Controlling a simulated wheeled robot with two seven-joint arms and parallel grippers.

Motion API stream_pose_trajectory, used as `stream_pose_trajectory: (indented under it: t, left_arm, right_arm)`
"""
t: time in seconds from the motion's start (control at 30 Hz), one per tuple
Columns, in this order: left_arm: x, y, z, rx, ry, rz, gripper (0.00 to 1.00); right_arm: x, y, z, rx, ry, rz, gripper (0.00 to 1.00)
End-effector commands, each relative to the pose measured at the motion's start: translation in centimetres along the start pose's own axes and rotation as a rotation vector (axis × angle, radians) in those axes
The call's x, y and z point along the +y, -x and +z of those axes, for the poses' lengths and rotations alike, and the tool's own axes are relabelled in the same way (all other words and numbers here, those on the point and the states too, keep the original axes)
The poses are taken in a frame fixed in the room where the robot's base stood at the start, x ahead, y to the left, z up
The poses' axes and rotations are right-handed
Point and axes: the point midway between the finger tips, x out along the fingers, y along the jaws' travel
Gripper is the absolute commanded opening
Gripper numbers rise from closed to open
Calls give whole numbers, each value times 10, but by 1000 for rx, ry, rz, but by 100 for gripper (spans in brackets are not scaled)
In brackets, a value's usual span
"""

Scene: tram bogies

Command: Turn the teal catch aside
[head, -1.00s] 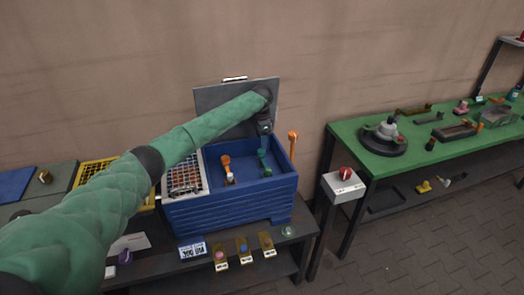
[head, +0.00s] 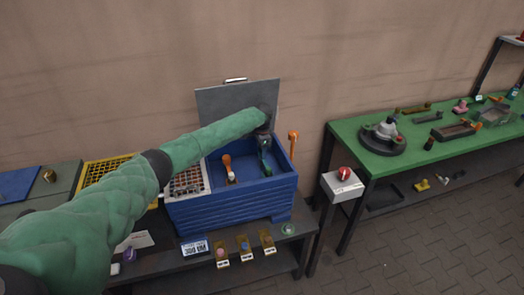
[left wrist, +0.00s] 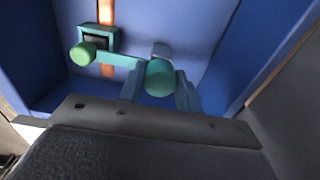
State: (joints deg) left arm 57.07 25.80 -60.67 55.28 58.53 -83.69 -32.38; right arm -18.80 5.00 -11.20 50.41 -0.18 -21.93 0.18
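The teal catch (head: 267,168) is inside the blue crate (head: 230,210), near its right end. In the left wrist view it shows a square teal frame with a dark centre, a round green knob (left wrist: 83,53) and a second green rounded end (left wrist: 160,77). My left gripper (head: 264,150) reaches down into the crate over the catch. In the left wrist view its two fingers (left wrist: 160,90) stand on either side of the second green end; I cannot tell whether they press on it. The gripper partly hides the catch in the head view. My right gripper is not in view.
An orange lever (head: 227,163) stands inside the crate, left of the catch. Another orange handle (head: 293,138) rises at the crate's right side. A grey raised lid (head: 222,103) stands behind. A white box with a red knob (head: 344,173) is to the right, beside the green table (head: 345,130).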

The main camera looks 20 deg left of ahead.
Motion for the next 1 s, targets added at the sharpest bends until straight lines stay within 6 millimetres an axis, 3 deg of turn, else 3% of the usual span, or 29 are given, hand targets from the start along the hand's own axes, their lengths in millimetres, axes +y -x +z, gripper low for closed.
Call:
stream_pose_trajectory:
  t: [0.03, 0.17, 0.53, 1.0]
  left_arm:
    - [0, 0, 0, 0, 0, 0, 23]
    - [0, 0, 0, 0, 0, 0, 0]
    - [0, -1, 0, 0, -50, -1, 0]
    - [-3, -1, 7, 2, -403, -2, 0]
  right_arm:
    - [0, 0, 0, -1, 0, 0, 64]
    - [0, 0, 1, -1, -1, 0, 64]
    - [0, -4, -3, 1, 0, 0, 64]
    - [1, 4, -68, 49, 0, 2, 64]
